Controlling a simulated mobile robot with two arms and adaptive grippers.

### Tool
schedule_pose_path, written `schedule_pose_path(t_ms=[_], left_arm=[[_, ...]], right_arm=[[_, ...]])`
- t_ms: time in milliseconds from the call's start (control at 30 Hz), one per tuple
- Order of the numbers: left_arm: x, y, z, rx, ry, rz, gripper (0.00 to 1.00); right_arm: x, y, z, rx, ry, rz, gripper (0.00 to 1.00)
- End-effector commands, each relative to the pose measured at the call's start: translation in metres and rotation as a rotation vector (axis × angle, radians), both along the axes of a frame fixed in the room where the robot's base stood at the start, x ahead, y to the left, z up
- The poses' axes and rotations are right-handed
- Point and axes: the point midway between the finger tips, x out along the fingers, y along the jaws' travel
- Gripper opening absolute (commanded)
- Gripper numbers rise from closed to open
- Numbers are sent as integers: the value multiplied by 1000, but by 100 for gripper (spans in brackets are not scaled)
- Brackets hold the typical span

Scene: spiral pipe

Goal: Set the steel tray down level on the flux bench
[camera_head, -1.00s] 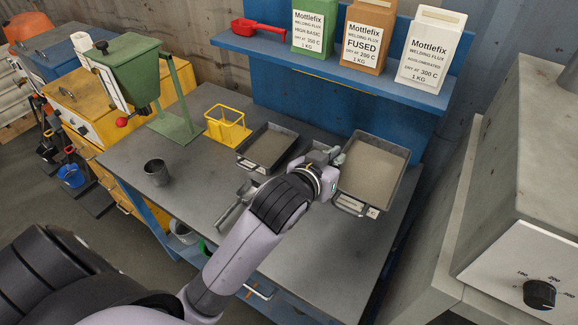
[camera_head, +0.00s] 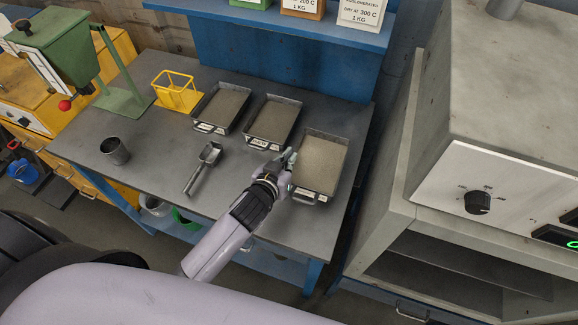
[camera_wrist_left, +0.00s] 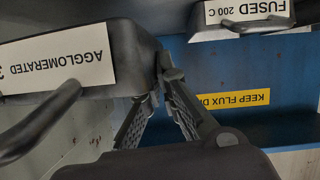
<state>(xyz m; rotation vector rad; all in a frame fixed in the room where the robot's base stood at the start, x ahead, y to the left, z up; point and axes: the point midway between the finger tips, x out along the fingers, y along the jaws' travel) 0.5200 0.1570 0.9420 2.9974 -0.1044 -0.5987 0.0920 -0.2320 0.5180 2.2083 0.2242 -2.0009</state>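The steel tray (camera_head: 320,165), filled with grey-beige flux, is the rightmost of three trays at the flux bench (camera_head: 140,190). It looks about level near the bench's right end; I cannot tell whether its underside touches the bench. My left gripper (camera_head: 286,160) is at its left edge. In the left wrist view, the fingers (camera_wrist_left: 168,78) come together at the wall of the tray (camera_wrist_left: 125,45), which carries an "AGGLOMERATED" label and a handle. They appear shut on its rim, though the contact is partly hidden. My right gripper is not in view.
Two filled trays (camera_head: 222,107) (camera_head: 272,122) stand to the left. A grey oven (camera_head: 500,120) stands close on the right.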

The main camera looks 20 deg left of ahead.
Motion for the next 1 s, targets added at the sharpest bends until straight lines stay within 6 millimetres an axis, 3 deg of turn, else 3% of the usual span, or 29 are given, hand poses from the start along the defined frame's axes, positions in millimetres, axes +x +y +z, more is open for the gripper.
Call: schedule_pose_path(t_ms=[400, 767, 1000], left_arm=[[1, -1, -39, -4, -5, -1, 0], [1, -1, -43, -4, -5, -1, 0], [0, 0, -44, -1, 0, -1, 16]], right_arm=[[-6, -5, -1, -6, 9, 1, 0], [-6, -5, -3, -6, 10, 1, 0], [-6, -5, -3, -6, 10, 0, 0]])
